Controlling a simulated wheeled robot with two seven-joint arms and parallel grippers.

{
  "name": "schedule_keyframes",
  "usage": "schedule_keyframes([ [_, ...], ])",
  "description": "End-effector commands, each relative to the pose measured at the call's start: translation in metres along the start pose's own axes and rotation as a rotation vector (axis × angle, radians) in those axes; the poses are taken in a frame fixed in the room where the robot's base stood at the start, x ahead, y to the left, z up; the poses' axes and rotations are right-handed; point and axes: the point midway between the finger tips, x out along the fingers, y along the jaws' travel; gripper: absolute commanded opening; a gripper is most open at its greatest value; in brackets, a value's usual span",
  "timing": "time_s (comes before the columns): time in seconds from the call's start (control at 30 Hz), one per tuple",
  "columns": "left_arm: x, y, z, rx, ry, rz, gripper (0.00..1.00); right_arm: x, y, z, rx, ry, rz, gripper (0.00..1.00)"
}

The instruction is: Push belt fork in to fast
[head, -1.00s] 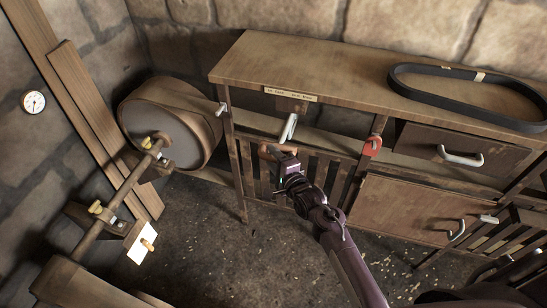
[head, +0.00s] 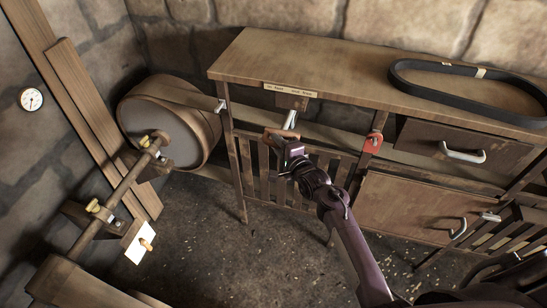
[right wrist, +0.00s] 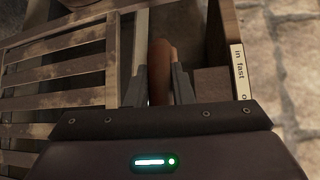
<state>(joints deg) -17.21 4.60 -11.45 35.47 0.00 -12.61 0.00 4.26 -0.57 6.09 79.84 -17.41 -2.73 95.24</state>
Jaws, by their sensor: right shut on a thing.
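The belt fork shows in the head view as a brown wooden handle (head: 273,135) and a pale metal bar (head: 291,119) at the bench front, below the label plate (head: 290,90). My right gripper (head: 284,141) is shut on the brown handle. The fingers hide part of the handle. The flat belt (head: 335,134) runs behind the fork, from the big drum (head: 165,125) to the right. My left gripper is out of view.
A slatted guard (head: 260,175) is below the fork. A red tag or lock (head: 373,143) hangs on the post to the right. A black spare belt (head: 430,105) lies on the bench top (head: 330,75). The shaft with brass fittings (head: 118,195) is at left.

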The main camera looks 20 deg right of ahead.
Motion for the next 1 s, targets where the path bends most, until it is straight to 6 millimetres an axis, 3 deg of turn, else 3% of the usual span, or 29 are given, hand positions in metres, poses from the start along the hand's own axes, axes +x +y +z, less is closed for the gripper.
schedule_keyframes([
  [0.03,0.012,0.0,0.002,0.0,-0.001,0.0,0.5,0.011,-0.002,-0.012,-0.004,0.005,-0.01,0.0],
  [0.2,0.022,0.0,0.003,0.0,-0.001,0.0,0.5,0.03,-0.009,-0.032,-0.001,0.004,-0.007,0.0],
  [0.57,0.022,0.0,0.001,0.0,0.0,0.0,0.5,0.034,-0.013,-0.036,0.0,0.007,-0.006,0.0],
  [0.6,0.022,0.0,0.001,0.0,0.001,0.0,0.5,0.034,-0.013,-0.037,0.0,0.007,-0.006,0.23],
  [0.73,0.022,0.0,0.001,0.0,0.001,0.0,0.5,0.034,-0.013,-0.036,0.0,0.005,-0.006,0.4],
  [1.0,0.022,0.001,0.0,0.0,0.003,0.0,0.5,0.033,-0.012,-0.035,0.0,0.003,-0.004,0.42],
])
